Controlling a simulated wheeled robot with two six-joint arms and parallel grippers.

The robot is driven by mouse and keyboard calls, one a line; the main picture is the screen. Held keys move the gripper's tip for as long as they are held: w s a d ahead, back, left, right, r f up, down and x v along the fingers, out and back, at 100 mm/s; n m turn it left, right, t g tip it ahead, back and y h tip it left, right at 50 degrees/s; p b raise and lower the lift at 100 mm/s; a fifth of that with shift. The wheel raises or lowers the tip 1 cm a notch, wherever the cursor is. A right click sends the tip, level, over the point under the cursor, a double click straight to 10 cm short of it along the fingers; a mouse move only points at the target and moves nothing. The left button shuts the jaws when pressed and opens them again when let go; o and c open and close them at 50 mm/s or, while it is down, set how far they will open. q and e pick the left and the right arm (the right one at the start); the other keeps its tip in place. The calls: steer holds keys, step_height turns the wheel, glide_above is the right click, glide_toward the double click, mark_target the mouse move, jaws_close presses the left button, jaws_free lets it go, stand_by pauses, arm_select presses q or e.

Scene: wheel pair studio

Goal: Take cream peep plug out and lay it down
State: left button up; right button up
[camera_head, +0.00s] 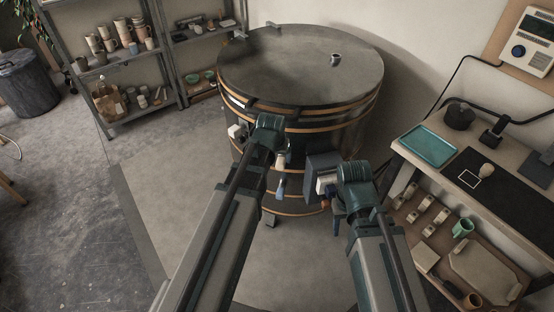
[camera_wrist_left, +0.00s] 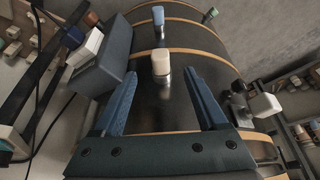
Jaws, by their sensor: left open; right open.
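The cream peep plug (camera_wrist_left: 162,62) sits in a short metal tube on the dark curved side of the kiln (camera_head: 300,88). In the head view it is a small pale shape (camera_head: 281,160), partly hidden by my left gripper (camera_head: 280,146). In the left wrist view, the open blue fingers of my left gripper (camera_wrist_left: 163,92) point toward the cream plug, one on each side, with nothing held. A blue plug (camera_wrist_left: 158,15) and a green plug (camera_wrist_left: 211,13) show farther along the kiln side. My right gripper (camera_head: 328,186) is open near the kiln's grey box (camera_head: 322,164).
A bench at the right holds a teal tray (camera_head: 428,145) and a black mat (camera_head: 510,192) with a white outlined square and a small cream object (camera_head: 487,169). A lower shelf holds several pieces. In the wrist view, a white-ended bracket (camera_wrist_left: 264,106) juts from the kiln.

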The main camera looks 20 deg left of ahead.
mark_target(280, 165)
arm_select(q)
steer(key=b+x, duration=0.6)
steer(key=x, duration=0.2)
steer(key=shift+w+f+b, duration=0.1)
steer(key=shift+f+b, duration=0.2)
steer(key=shift+b, duration=0.1)
steer(key=shift+r, duration=0.1)
steer(key=shift+c, duration=0.3)
jaws_close()
